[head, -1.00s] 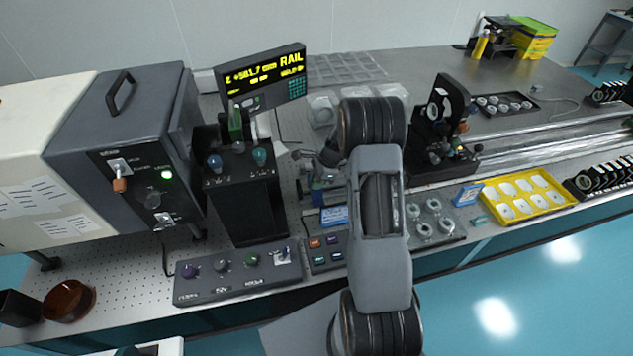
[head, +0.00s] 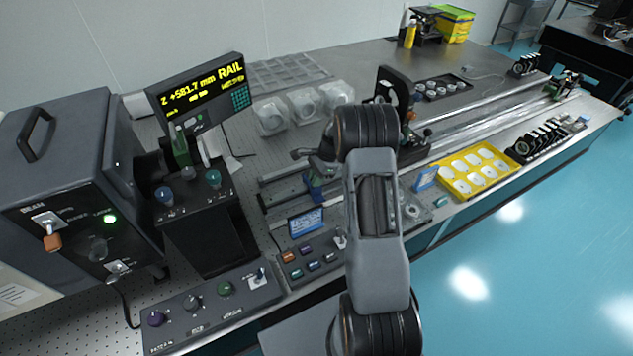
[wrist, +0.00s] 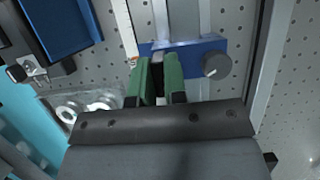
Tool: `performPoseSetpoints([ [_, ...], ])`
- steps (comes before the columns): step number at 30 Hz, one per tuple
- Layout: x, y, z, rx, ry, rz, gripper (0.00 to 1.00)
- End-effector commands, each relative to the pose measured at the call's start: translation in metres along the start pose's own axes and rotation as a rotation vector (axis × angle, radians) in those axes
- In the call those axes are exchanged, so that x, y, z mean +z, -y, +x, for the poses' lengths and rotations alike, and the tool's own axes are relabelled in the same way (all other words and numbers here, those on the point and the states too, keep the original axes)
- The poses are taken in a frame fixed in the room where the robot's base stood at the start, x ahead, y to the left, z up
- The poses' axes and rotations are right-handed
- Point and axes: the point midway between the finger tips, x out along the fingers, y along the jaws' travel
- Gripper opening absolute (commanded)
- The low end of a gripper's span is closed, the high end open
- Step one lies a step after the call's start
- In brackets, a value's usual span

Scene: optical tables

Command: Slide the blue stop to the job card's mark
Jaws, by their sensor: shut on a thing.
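The blue stop (wrist: 200,47) sits across a grey rail (wrist: 183,20) in the wrist view, with a round grey knob (wrist: 217,66) on its right side. My gripper (wrist: 158,82) has green fingers shut on a small part of the stop, left of the knob. In the head view the stop (head: 317,182) shows small beside my arm, which partly covers that area. A small blue card or panel (head: 306,222) with white text stands in front of the rail; its text is too small to read. The yellow display (head: 205,90) reads Z +581.7 mm, RAIL.
A switch box (head: 312,262) and a knob panel (head: 205,305) line the front edge. A black-framed optic mount (head: 393,88) stands behind my arm. A yellow tray (head: 475,172) lies to the right. A black instrument stand (head: 200,225) is at left.

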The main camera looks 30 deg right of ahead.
Motion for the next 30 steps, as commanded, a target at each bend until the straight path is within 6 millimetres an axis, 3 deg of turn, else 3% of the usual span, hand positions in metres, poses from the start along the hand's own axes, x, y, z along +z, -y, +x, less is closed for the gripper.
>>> performPoseSetpoints([
  [11,0.0004,0.0027,-0.001,0.002,0.002,-0.014,0.0],
  [12,0.0001,0.0026,-0.0012,0.002,0.002,-0.014,0.14],
  [20,-0.0019,0.0016,-0.0016,0.002,0.001,-0.009,0.38],
  [30,-0.0025,0.0017,-0.0077,0.001,0.001,-0.009,0.38],
])
